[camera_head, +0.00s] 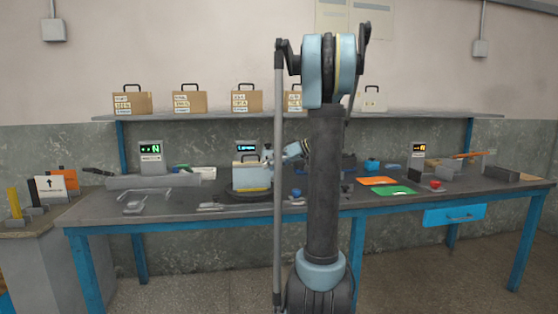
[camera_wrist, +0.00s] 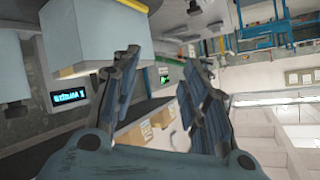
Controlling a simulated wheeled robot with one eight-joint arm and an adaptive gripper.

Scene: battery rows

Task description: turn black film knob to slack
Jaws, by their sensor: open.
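My gripper (camera_head: 267,157) is at the workbench's middle, beside the upper right of a pale case with a yellow lower band (camera_head: 251,178). In the wrist view my gripper (camera_wrist: 163,66) has its two dark fingers apart, with nothing between them. A small dark knob-like piece (camera_head: 347,187) shows on the bench just right of my arm. I cannot tell whether it is the black film knob. No knob is clear in the wrist view, and my arm hides part of the bench.
The case stands on a round dark base (camera_head: 247,196). A pale block (camera_wrist: 98,34) hangs close above the left finger in the wrist view. A blue knob (camera_head: 296,192) is near the front edge. Orange (camera_head: 378,181) and green (camera_head: 394,191) sheets lie right. Boxes line the shelf (camera_head: 200,116).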

